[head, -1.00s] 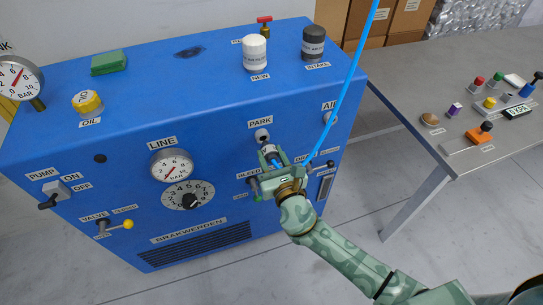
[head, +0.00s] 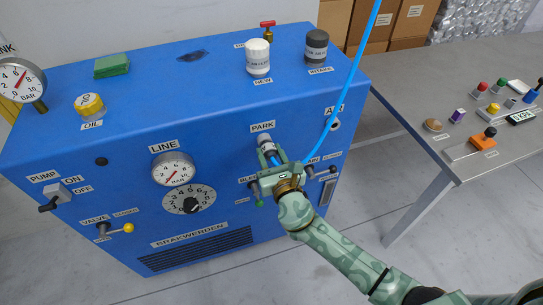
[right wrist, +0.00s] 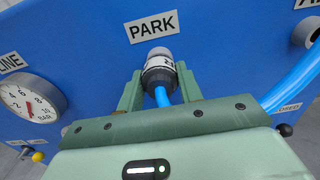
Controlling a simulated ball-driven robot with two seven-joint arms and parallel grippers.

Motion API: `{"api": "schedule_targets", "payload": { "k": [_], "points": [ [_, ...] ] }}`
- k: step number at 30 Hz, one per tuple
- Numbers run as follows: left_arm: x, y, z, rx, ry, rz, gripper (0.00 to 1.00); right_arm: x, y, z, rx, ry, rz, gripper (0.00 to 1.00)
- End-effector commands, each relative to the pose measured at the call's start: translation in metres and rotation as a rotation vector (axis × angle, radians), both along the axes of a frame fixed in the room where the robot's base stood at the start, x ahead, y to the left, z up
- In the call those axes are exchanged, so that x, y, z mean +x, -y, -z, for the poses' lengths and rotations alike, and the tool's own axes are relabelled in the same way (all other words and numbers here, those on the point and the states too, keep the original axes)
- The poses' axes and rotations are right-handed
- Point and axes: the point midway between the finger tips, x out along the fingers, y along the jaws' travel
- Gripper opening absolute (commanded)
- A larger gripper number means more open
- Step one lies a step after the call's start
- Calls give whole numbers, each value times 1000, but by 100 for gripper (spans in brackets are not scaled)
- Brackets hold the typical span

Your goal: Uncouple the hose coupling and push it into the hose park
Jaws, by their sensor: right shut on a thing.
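The hose coupling (head: 268,149), a dark grey sleeve with a white band, is at the end of the blue hose (head: 345,85). My right gripper (head: 272,157) is shut on it, and in the right wrist view its fingers stand either side of the coupling (right wrist: 158,73). The coupling points at the pale stub of the hose park (right wrist: 159,53) under the PARK label. Its front end meets the stub, but I cannot tell how far it is pushed on. The AIR outlet (head: 334,125) at the right is free of the coupling. My left gripper is out of view.
The blue compressor cabinet (head: 120,120) has a LINE gauge (head: 173,169) and a dial (head: 189,199) left of my gripper. Small levers sit close beside and below it. The hose loops up on the right. A grey bench (head: 400,90) stands further right.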

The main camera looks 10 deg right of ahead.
Motion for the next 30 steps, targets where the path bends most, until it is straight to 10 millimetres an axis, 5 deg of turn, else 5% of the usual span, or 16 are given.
{"api": "schedule_targets", "payload": {
  "k": [7,8,10,22,30],
  "points": [
    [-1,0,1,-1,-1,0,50,7,-1,-1,0,2,0,7],
    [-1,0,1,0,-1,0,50,7,-1,-1,0,2,0,41],
    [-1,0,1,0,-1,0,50,6,-1,-1,0,2,0,61],
    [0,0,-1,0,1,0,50,-3,0,0,-1,-1,0,61],
    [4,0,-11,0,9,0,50,-67,5,-1,0,-3,-1,61]
  ]
}}
